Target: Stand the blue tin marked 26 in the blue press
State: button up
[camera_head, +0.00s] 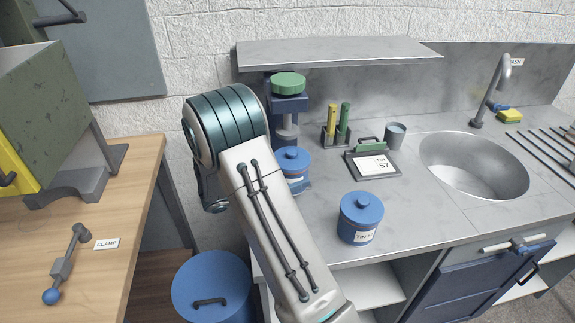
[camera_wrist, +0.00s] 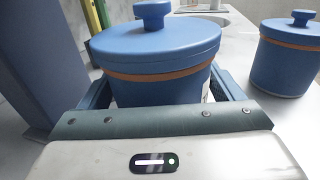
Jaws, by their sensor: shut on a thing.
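A blue lidded tin (camera_head: 293,160) is in my gripper, close in front of the blue press and below its screw. In the wrist view my gripper (camera_wrist: 160,88) is shut around this tin (camera_wrist: 155,62), one jaw at each side; the tin is upright. Its label is partly hidden, so I cannot read its number. The blue press (camera_head: 287,103) has a green round top. A blue part, probably the press, stands close left in the wrist view (camera_wrist: 38,65). I cannot tell whether the tin touches the press or its base. My arm hides the gripper in the head view.
A holder with green and yellow sticks (camera_head: 336,138), a tray with a card (camera_head: 373,166) and a grey cup (camera_head: 395,136) are behind. The sink (camera_head: 475,165) is right.

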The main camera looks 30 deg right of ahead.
jog(key=shift+w+d+r, duration=0.1)
jog(key=shift+w+d, duration=0.05)
jog(key=shift+w, duration=0.45)
jog(key=w, duration=0.2)
jog(key=w+d, duration=0.1)
jog(key=shift+f+p, duration=0.3)
jog(key=shift+f, duration=0.5)
jog(key=shift+a, duration=0.1)
jog(key=shift+f, duration=0.2)
jog(key=o, duration=1.1)
jog(key=shift+r, duration=0.15)
